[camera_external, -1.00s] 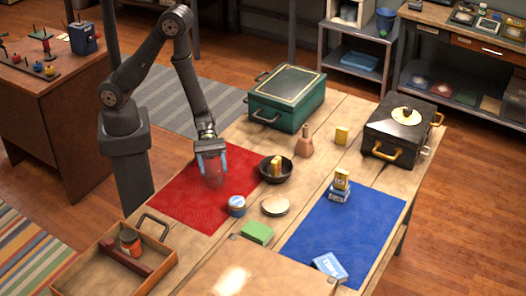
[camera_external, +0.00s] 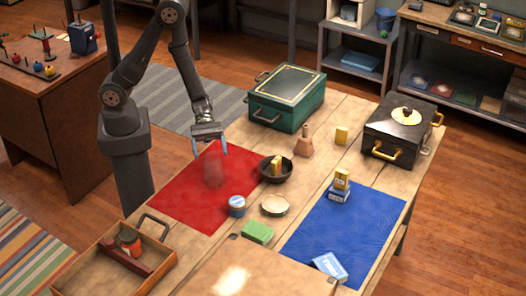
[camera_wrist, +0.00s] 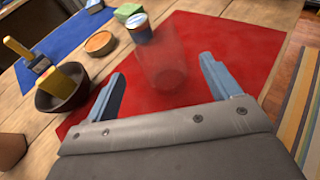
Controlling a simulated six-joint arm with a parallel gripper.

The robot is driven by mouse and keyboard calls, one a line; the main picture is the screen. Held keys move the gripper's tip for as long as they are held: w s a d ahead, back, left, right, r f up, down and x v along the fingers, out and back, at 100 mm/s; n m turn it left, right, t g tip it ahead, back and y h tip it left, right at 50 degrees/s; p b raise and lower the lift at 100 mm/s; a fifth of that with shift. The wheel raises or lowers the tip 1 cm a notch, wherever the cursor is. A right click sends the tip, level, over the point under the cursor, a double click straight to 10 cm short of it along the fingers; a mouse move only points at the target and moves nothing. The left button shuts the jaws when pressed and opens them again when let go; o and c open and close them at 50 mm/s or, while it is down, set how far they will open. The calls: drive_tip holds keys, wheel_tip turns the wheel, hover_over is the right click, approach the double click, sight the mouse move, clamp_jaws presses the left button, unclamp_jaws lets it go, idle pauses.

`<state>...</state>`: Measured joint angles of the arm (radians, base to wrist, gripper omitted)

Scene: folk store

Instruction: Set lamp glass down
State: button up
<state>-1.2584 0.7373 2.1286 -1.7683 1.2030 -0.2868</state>
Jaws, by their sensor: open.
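The lamp glass (camera_external: 214,170) is a clear, see-through cylinder standing upright on the red mat (camera_external: 180,207). It also shows in the wrist view (camera_wrist: 161,62), ahead of my fingers and between their lines. My gripper (camera_external: 209,149) is above and just behind the glass, with its blue fingers spread wide and nothing between them. In the wrist view my gripper (camera_wrist: 160,85) shows one finger on each side, apart from the glass.
A dark bowl (camera_external: 266,172) with a yellow block in it stands right of the red mat. A blue-labelled tin (camera_external: 237,206) stands at the mat's right edge. A green case (camera_external: 287,98) is behind. The front left of the mat is clear.

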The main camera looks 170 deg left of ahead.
drive_tip(key=shift+o, duration=0.5)
drive_tip(key=shift+v, duration=2.4)
approach(215, 174)
drive_tip(key=shift+w+a+f, duration=0.1)
drive_tip(key=shift+w+f, duration=0.35)
drive_tip(key=shift+w, duration=0.3)
drive_tip(key=shift+x, duration=2.5)
drive_tip(key=shift+f, duration=0.1)
drive_tip(key=shift+c, duration=0.5)
drive_tip(key=c, duration=1.1)
